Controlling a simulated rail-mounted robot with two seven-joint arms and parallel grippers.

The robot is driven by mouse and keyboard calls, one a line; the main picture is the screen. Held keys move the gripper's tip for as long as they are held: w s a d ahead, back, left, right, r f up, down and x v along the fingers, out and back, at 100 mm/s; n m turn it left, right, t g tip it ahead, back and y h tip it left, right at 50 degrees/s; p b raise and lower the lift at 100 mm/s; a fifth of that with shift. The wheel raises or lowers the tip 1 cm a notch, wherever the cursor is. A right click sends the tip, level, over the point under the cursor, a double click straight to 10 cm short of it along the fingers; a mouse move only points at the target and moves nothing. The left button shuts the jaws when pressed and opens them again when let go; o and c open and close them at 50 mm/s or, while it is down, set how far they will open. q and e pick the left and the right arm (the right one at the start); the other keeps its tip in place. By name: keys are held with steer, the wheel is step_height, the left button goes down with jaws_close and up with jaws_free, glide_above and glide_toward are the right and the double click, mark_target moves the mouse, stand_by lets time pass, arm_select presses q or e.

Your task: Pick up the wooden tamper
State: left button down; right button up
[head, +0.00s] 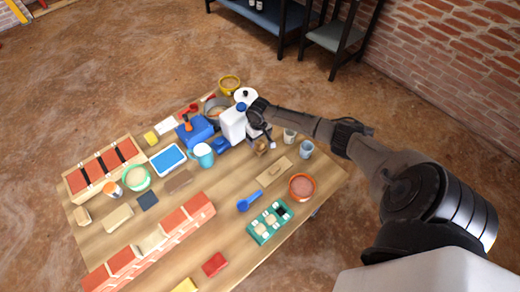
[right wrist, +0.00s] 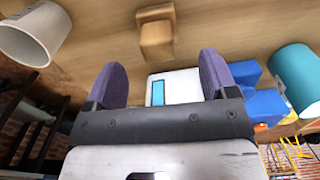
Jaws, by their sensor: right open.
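The wooden tamper (right wrist: 157,38) is a light brown wooden block with a narrower raised part. It stands on the wooden table beyond my right fingertips in the right wrist view, roughly centred between them. In the head view a small brown piece that looks like it (head: 261,147) shows just below my right gripper (head: 264,132), partly covered by it. My right gripper (right wrist: 162,78) is open, with its two purple-grey finger pads wide apart and nothing between them touching either pad. My left gripper does not show.
A white container (head: 233,124) stands close left of my right gripper. Pale cups (head: 290,136) (head: 306,149) stand to its right. A wooden board (head: 274,171), a blue scoop (head: 249,201) and an orange bowl (head: 302,186) lie nearer. A light blue mug (right wrist: 293,78) shows at the wrist view's right.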

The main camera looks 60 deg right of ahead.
mark_target(260, 143)
steer(key=shift+f+b, duration=0.3)
steer(key=shift+f, duration=0.45)
steer(key=f, duration=0.1)
steer(key=f+b, duration=0.1)
steer(key=f, duration=0.1)
steer(key=f+b, duration=0.1)
steer(key=shift+s+f, duration=0.25)
steer(key=shift+s, duration=0.05)
steer(key=shift+r, duration=0.1)
steer(key=c, duration=1)
